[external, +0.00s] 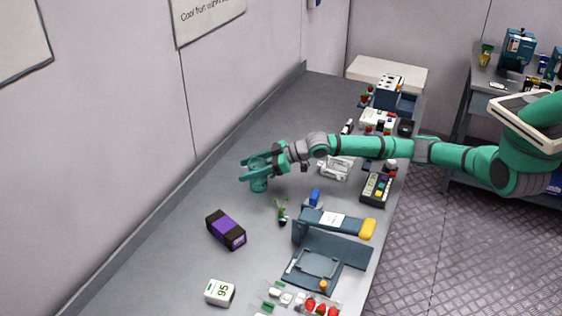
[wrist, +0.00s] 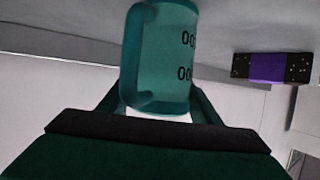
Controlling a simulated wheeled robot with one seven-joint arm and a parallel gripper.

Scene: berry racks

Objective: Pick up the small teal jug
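The small teal jug (external: 259,184) is on the grey bench, towards the wall side. In the wrist view the jug (wrist: 165,55) fills the top middle, with its handle on the left and black digits on its side. My gripper (external: 258,165) is at the jug, above it in the external view. Its fingers are spread, one on each side of the jug's lower part in the wrist view. The finger ends are partly hidden behind the jug, and I cannot make out contact. The jug shows no clear gap from the bench.
A purple and black box (external: 226,230) lies nearer the camera; it also shows in the wrist view (wrist: 270,67). A white timer (external: 220,292), a blue-grey scale-like stand (external: 318,262) and a calculator (external: 376,188) are on the bench. The bench left of the jug is clear.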

